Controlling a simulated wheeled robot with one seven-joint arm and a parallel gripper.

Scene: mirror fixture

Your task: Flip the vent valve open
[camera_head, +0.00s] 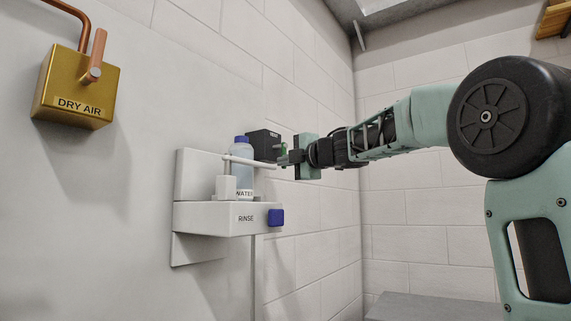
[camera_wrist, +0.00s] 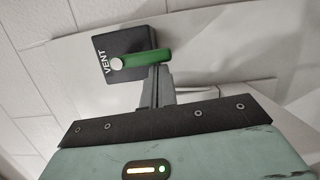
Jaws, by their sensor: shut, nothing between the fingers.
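The vent valve (camera_wrist: 124,44) is a black box marked VENT with a green lever (camera_wrist: 145,59) on a pale round pivot. In the wrist view the lever points right from the pivot, roughly level in the picture. In the head view the black vent box (camera_head: 263,143) is on the wall behind the rinse shelf, partly hidden by the bottle and my gripper. My gripper (camera_wrist: 157,72) is shut and empty. Its fingertips are at the lever's lower edge in the wrist view; I cannot tell whether they touch it. My gripper also shows in the head view (camera_head: 284,159).
A white rinse shelf (camera_head: 200,217) with a blue knob (camera_head: 276,217) holds a water bottle (camera_head: 241,165) and a white spout arm (camera_head: 249,162), close to my gripper. A brass dry air box (camera_head: 80,85) with a copper lever hangs at upper left. Wall space lies between them.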

